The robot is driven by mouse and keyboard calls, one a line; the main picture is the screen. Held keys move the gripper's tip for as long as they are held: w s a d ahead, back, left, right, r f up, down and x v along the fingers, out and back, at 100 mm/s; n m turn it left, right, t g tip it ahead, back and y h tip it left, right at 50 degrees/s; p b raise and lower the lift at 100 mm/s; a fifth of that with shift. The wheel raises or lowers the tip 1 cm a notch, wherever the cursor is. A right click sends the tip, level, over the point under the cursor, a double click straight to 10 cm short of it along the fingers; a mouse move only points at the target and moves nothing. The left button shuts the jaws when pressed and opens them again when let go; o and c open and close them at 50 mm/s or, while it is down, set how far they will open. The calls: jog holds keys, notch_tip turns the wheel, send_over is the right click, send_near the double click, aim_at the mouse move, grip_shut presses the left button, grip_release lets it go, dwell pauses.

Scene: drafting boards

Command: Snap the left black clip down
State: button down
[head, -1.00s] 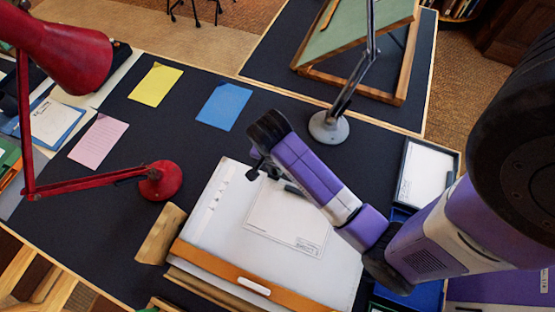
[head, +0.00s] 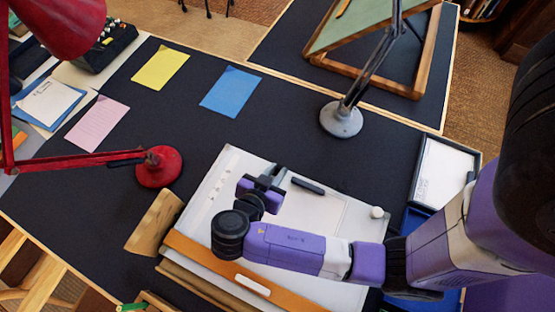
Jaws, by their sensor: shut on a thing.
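A white drawing board (head: 213,190) lies on the dark desk with a pale sheet (head: 325,212) on it. My gripper (head: 272,178) is over the upper left part of the sheet. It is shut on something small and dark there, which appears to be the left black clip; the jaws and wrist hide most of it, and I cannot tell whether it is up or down. Another black clip (head: 307,187) lies flat near the sheet's top edge, just right of my gripper and apart from it.
An orange rail (head: 210,258) crosses the board's near edge. A red lamp (head: 158,167) stands left, a grey lamp base (head: 341,119) behind. Yellow (head: 160,68), blue (head: 230,92) and pink (head: 97,123) papers lie on the desk.

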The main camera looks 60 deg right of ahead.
jog(key=shift+a+f+h+b, duration=0.2)
jog(key=shift+f+h+b, duration=0.2)
jog(key=shift+h+b, duration=0.4)
jog(key=c, duration=1.4)
grip_release()
jog(key=shift+o, duration=0.2)
jog(key=shift+a+r, duration=0.1)
jog(key=v, duration=0.5)
jog(key=shift+b, duration=0.35)
jog(key=shift+s+a+r+p, duration=0.1)
jog(key=shift+a+r+p, duration=0.15)
jog(key=shift+p, duration=0.15)
jog(key=shift+p+v, duration=0.7)
jog(key=shift+v, duration=0.25)
